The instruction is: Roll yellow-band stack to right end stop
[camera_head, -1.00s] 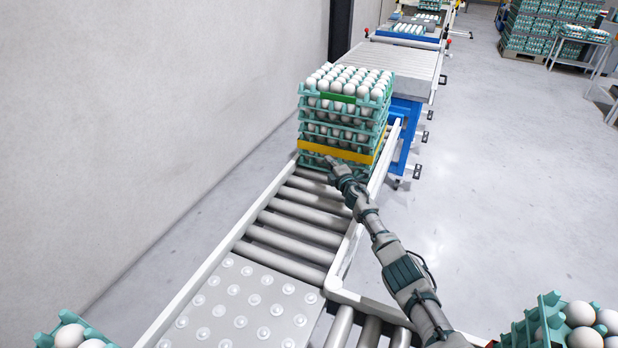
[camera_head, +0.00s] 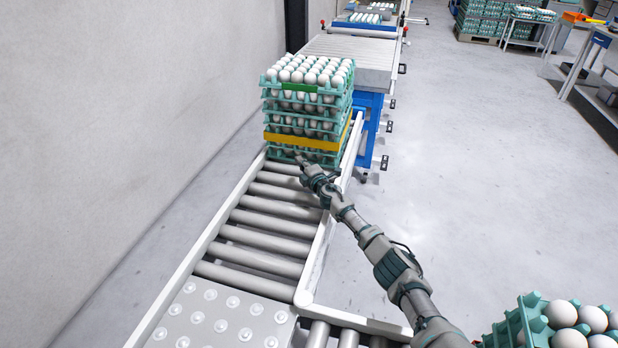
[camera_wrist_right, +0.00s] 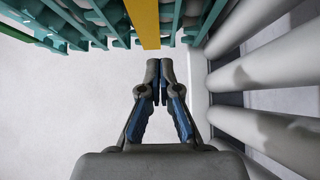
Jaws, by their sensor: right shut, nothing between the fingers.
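The yellow-band stack (camera_head: 305,148) is teal egg trays with a yellow band (camera_head: 300,140) around its lower part. More egg-filled trays with a green band (camera_head: 299,88) sit directly above it. The pile stands upright at the far end of the roller conveyor in the head view. My right gripper (camera_head: 301,160) is shut and empty, low at the pile's near face. In the right wrist view its closed fingertips (camera_wrist_right: 160,66) are just short of the tray edges and yellow band (camera_wrist_right: 143,20); contact is not clear. An end stop cannot be made out. My left gripper is out of view.
Bare rollers (camera_head: 262,232) lie between the pile and a ball-transfer plate (camera_head: 212,318). A white side rail (camera_head: 316,258) runs along the right. A blue-framed conveyor (camera_head: 368,120) stands beyond. Another egg stack (camera_head: 527,322) is at the lower right; a wall is on the left.

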